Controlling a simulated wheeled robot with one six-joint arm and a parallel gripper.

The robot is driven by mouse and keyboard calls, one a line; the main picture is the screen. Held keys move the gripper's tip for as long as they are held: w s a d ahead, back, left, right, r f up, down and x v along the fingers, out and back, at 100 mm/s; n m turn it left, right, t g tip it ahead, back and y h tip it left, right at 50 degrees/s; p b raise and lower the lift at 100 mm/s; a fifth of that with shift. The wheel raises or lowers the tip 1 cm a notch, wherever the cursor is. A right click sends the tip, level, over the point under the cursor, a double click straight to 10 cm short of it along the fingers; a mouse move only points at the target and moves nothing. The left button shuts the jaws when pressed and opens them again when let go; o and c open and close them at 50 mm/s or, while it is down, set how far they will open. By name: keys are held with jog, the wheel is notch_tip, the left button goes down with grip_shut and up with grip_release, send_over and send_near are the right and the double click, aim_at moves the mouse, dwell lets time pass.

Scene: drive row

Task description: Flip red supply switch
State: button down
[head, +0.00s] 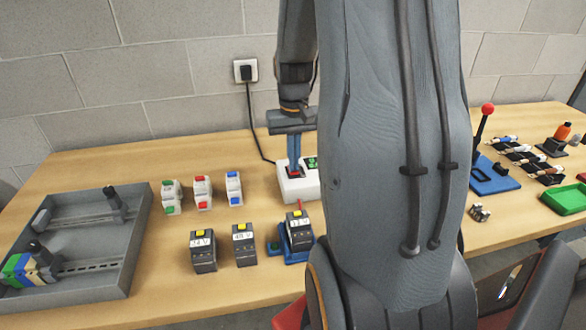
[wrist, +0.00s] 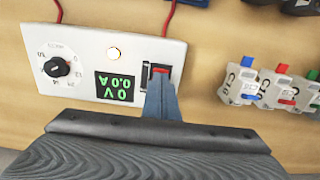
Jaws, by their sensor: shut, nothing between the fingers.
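The white power supply (head: 290,191) stands on the wooden table behind my arm, which hides its right part. In the wrist view the supply (wrist: 84,42) shows its dial, a round light button and a dark display with green digits reading 0 V and 0.0 A. The red supply switch (wrist: 160,69) sits in a dark frame at the right of its face. My gripper (wrist: 160,82) is shut and empty, with its fingertips at the switch, covering its lower part. In the head view my gripper (head: 294,168) points down onto the supply. Contact cannot be told.
Several small breakers (head: 203,192) stand left of the supply. Black modules (head: 203,252) stand in front of them. A grey tray (head: 133,225) with rails lies at the far left. A blue lever base (head: 492,174) stands right of my arm. Red leads leave the supply.

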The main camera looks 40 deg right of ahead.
notch_tip(320, 180, up, 7)
jog(key=p, duration=0.6)
dwell(0.5)
jog(key=shift+f, duration=0.1)
jog(key=s+a+f+n+b, duration=0.1)
jog(key=s+a, duration=0.1)
jog(key=a, duration=0.5)
jog(key=s+a+f+n+t+b, duration=0.1)
jog(key=s+a+n+b, duration=0.1)
jog(key=a, duration=0.5)
jog(key=s+a+f+n+b, duration=0.1)
jog(key=s+a, duration=0.3)
jog(key=a, duration=0.4)
jog(key=shift+f+n, duration=0.2)
jog(key=shift+n, duration=0.4)
